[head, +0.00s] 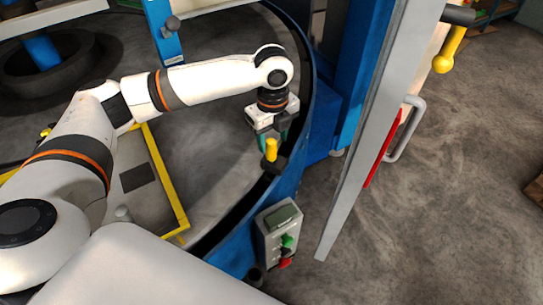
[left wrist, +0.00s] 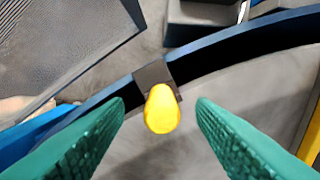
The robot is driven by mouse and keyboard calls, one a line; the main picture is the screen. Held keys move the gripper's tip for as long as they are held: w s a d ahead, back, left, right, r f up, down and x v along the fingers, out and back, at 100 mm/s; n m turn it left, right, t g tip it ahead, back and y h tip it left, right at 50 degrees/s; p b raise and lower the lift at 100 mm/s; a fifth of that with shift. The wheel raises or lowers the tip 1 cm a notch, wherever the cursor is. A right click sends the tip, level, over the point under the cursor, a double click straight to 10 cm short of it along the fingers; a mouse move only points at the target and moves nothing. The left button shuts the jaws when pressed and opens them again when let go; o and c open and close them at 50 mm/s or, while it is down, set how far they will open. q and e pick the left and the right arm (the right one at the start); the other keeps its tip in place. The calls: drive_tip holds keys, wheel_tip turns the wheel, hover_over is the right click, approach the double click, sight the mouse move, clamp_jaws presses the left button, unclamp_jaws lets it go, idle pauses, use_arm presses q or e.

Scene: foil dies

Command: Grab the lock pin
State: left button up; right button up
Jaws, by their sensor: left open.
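The lock pin (head: 271,149) has a yellow knob and stands in a dark block (head: 273,164) on the blue curved rim. In the left wrist view the yellow knob (left wrist: 162,109) shows near the middle, with the dark block (left wrist: 153,73) behind it. My left gripper (head: 272,140) is right at the pin in the head view. Its green fingers (left wrist: 161,115) are open, one on each side of the knob, with a gap on both sides. The pin's shaft is hidden under the knob. My right gripper is not in view.
The blue curved rim (head: 306,100) runs around a grey round floor. A control box (head: 280,232) with green and red buttons stands below the pin. A pale door or panel edge (head: 365,150) with a grey handle (head: 405,130) rises to the right. Open floor lies beyond it.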

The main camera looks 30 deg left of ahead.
use_arm(q)
drive_tip(key=f, duration=0.2)
drive_tip(key=f+p, duration=0.1)
drive_tip(key=f, duration=0.1)
drive_tip(key=shift+a, duration=0.25)
clamp_jaws()
